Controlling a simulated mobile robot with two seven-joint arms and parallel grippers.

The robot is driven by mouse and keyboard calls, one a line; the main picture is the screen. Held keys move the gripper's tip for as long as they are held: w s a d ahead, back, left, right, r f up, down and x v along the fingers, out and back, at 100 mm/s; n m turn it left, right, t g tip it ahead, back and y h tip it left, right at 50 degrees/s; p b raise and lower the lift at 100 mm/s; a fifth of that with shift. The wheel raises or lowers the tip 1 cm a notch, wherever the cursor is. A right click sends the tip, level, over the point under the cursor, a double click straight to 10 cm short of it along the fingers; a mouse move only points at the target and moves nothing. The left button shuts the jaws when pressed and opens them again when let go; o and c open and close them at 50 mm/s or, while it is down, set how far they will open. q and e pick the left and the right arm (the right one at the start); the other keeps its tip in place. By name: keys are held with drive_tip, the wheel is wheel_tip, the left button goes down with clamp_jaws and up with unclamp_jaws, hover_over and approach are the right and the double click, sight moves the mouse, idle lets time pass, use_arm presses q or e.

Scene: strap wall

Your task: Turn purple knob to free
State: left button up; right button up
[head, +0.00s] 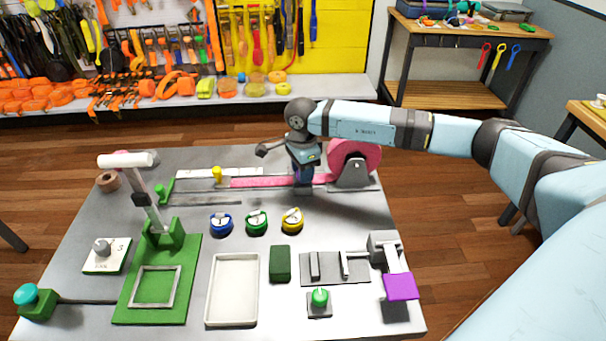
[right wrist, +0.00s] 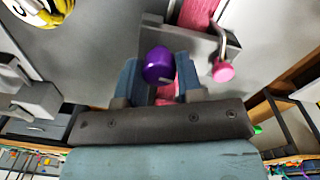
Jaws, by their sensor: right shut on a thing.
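The purple knob (right wrist: 158,65) is round and sits between the two blue fingers of my right gripper (right wrist: 158,78) in the right wrist view. The fingers are shut on it. In the head view my right gripper (head: 303,175) reaches down at the back of the table, beside the pink roll (head: 362,156) and over the pink strap (head: 262,182). The gripper hides the knob there. The strap (right wrist: 197,12) also shows in the right wrist view, close to the knob. My left gripper is not in view.
A pink-tipped lever (right wrist: 223,70) stands near the knob. The grey table (head: 200,187) also carries blue (head: 221,223), green (head: 256,222) and yellow (head: 292,220) round dials, a white tray (head: 231,290), a green stand (head: 155,300) and a purple flap (head: 400,287) in front.

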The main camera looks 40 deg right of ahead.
drive_tip(key=shift+r+n, duration=0.1)
drive_tip(key=shift+n, duration=0.4)
drive_tip(key=o, duration=0.9)
drive_tip(key=shift+a, duration=0.1)
drive_tip(key=r, duration=1.3)
drive_tip(key=shift+w+r+b, duration=0.25)
drive_tip(key=shift+r+b, duration=0.1)
drive_tip(key=shift+r, duration=0.05)
